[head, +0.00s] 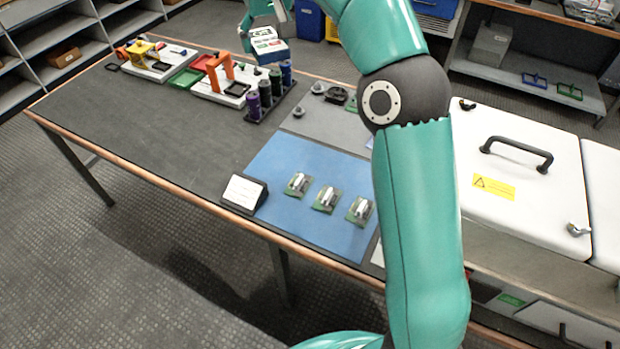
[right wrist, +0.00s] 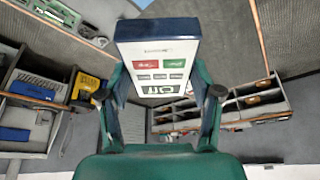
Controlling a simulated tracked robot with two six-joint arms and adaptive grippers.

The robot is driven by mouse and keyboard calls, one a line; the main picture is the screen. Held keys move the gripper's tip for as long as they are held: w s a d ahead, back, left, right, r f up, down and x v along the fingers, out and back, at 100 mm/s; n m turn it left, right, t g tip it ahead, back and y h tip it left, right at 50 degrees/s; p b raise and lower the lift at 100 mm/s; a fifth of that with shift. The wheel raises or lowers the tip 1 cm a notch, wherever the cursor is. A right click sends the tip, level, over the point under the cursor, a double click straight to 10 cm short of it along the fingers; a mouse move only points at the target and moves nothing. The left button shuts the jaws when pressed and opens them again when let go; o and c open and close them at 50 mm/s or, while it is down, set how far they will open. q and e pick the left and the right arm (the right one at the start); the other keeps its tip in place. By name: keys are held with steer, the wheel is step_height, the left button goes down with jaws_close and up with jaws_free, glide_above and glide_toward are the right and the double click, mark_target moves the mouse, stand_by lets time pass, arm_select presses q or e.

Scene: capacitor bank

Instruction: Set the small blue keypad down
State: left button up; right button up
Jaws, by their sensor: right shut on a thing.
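The small blue keypad (head: 268,45) has a blue body and a white face with red and green buttons. It is at the top of the head view, in front of the table's far edge as seen from here. My right gripper (head: 267,12) is shut on it, partly cut off by the frame's top. In the right wrist view the keypad (right wrist: 158,62) sits between both fingers of my right gripper (right wrist: 160,88), its face towards the camera. No clear contact between keypad and table shows. My left gripper is not in view.
The dark table (head: 150,125) has bare room at left. A rack of cylindrical capacitors (head: 270,95) stands below the keypad in the head view. A white cabinet (head: 520,190) is at right.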

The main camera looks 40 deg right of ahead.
steer(key=m+b, duration=0.1)
steer(key=b, duration=0.5)
glide_above(282, 153)
steer(key=s, duration=0.1)
step_height(282, 153, down, 23)
steer(key=shift+h, duration=0.3)
steer(key=f+b, duration=0.1)
steer(key=f, duration=0.3)
steer(key=f+b, duration=0.1)
steer(key=f, duration=0.4)
steer(key=f+b, duration=0.1)
steer(key=f, duration=0.4)
steer(key=shift+s+a+f, duration=0.2)
steer(key=shift+s+a, duration=0.05)
steer(key=shift+f, duration=2.55)
steer(key=o, duration=1.2)
steer(key=shift+f, duration=0.1)
steer(key=shift+r, duration=0.3)
steer(key=v, duration=1.1)
steer(key=shift+s+r, duration=0.15)
steer(key=shift+r, duration=0.15)
